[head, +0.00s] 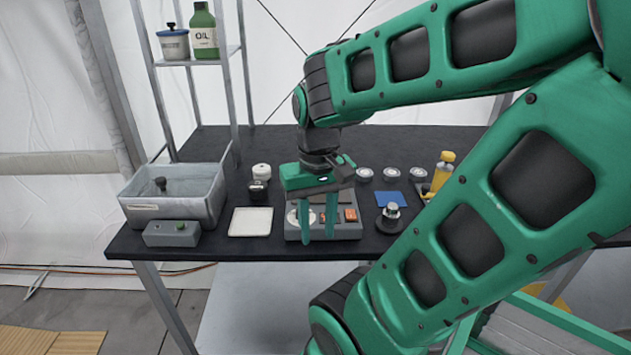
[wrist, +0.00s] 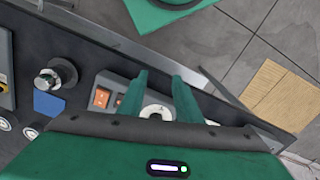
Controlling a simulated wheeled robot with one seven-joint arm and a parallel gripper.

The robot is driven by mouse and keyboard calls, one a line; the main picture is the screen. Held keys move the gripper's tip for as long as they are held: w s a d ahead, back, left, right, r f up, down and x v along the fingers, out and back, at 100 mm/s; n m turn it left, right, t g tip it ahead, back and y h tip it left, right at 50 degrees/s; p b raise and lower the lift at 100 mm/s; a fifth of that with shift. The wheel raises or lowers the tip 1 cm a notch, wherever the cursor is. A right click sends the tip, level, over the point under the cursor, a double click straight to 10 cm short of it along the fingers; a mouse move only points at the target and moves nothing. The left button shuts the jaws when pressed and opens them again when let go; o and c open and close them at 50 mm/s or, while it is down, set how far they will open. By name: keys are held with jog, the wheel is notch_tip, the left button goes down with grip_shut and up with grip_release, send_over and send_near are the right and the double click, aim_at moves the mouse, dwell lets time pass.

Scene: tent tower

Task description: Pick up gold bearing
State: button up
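In the wrist view the ring (wrist: 156,113) shows between the open fingers of my gripper (wrist: 160,84), and nothing is held. Its colour looks whitish, so I cannot tell if it is the gold bearing. No clearly gold bearing shows.
A white square dish (head: 251,222) and a grey bin (head: 141,210) with a button box (head: 172,234) before it stand left. The back table is clear.

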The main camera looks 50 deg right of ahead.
jog(key=o, duration=0.4)
jog(key=shift+s, duration=0.1)
jog(key=o, duration=0.4)
jog(key=shift+s+r, duration=0.3)
jog(key=shift+r, duration=0.15)
jog(key=shift+o, duration=0.2)
jog(key=w+r+m, duration=0.1)
jog(key=w+d+r+m, duration=0.1)
jog(key=w, duration=0.1)
jog(key=w+d+m+y, duration=0.1)
jog(key=w+m, duration=0.1)
jog(key=shift+w+d+r+t, duration=0.25)
jog(key=shift+r+t, duration=0.15)
jog(key=w+d+r+m+t+y, duration=0.1)
jog(key=w+d+r+m, duration=0.2)
jog(key=d+m, duration=0.5)
jog(key=w+d+r+m+y, duration=0.1)
jog(key=w+d+r+m, duration=0.3)
jog(key=d, duration=0.5)
jog(key=shift+m, duration=0.5)
jog(key=x, duration=0.3)
jog(key=s+x, duration=0.1)
jog(key=x, duration=0.1)
jog(key=shift+d, duration=0.2)
jog(key=shift+d+x, duration=0.15)
jog(key=shift+x, duration=1.45)
jog(key=shift+d+x, duration=0.1)
jog(key=shift+x, duration=1.5)
